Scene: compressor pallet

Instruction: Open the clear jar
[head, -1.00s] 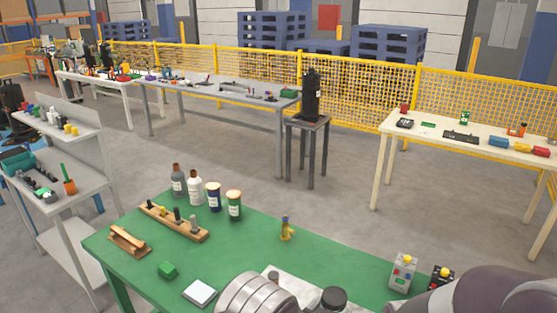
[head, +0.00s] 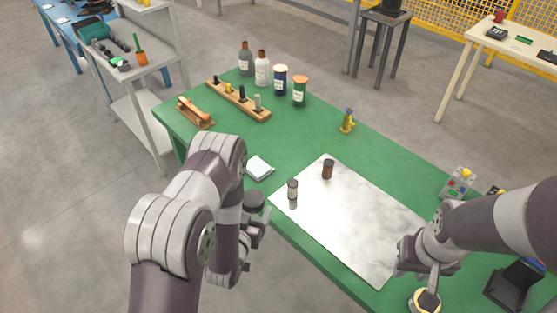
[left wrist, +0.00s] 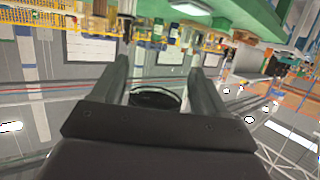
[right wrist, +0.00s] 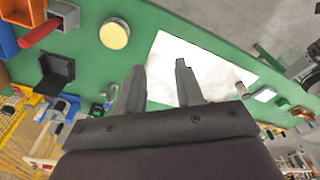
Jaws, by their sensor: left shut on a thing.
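My left gripper (head: 258,222) is shut on a round thing with a dark lid (head: 253,201), off the table's front left edge. It appears to be the clear jar; its body is mostly hidden, and its dark round rim (left wrist: 155,98) shows between the fingers in the left wrist view. My right gripper (right wrist: 158,78) is open with nothing between its fingers. A small pale jar with a dark lid (head: 292,189) and a small brown jar (head: 328,169) stand upright on the sheet.
The green table (head: 385,150) holds the pale sheet (head: 350,225), a white square pad (head: 259,168), a wooden rack (head: 238,100), several bottles (head: 281,80) and a yellow fitting (head: 347,121). A round yellow-topped thing (head: 426,302) and a black holder (head: 513,285) are near my right gripper.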

